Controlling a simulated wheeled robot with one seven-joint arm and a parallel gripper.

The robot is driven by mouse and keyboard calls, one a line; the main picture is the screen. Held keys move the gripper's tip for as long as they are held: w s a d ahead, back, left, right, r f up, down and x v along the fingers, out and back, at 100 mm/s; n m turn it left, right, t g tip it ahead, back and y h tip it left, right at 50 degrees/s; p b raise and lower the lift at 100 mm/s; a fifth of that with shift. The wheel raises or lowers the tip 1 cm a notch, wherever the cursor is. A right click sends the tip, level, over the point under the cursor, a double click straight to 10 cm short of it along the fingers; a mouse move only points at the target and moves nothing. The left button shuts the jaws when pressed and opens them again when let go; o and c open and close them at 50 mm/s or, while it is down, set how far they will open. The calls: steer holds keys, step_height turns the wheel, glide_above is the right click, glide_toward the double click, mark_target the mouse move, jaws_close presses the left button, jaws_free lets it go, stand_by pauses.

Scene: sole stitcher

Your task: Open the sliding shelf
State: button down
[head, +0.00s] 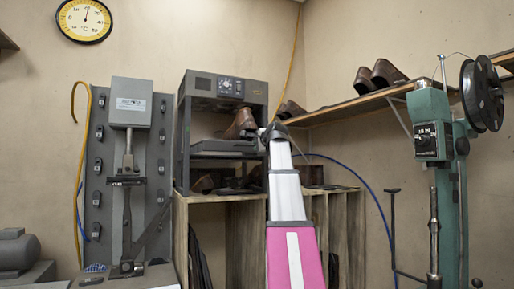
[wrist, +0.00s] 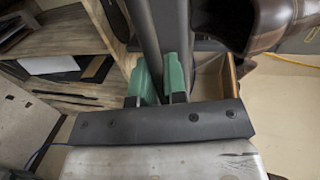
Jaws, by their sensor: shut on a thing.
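The sliding shelf (head: 222,147) is a dark, flat tray inside the black metal press on the wooden cabinet, with a brown shoe (head: 240,124) above its right end. My gripper (head: 272,132) is at the right front of the press and mostly hidden behind my arm. In the wrist view, the green fingertips of my gripper (wrist: 160,75) stand on either side of a dark bar, which looks like part of the sliding shelf (wrist: 171,30). The fingers are shut on it. A brown shoe (wrist: 262,22) hangs over the upper right. How far the shelf is out cannot be told.
A wooden cabinet (head: 180,240) stands below the press. A grey machine (head: 131,105) is at the left and a green stitcher (head: 430,115) at the right. A wall shelf (head: 350,108) with shoes runs at upper right. A blue cable hangs on the wall.

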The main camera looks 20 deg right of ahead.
steer(key=c, duration=1.2)
jaws_free()
steer(key=v, duration=1)
steer(key=shift+s, duration=0.35)
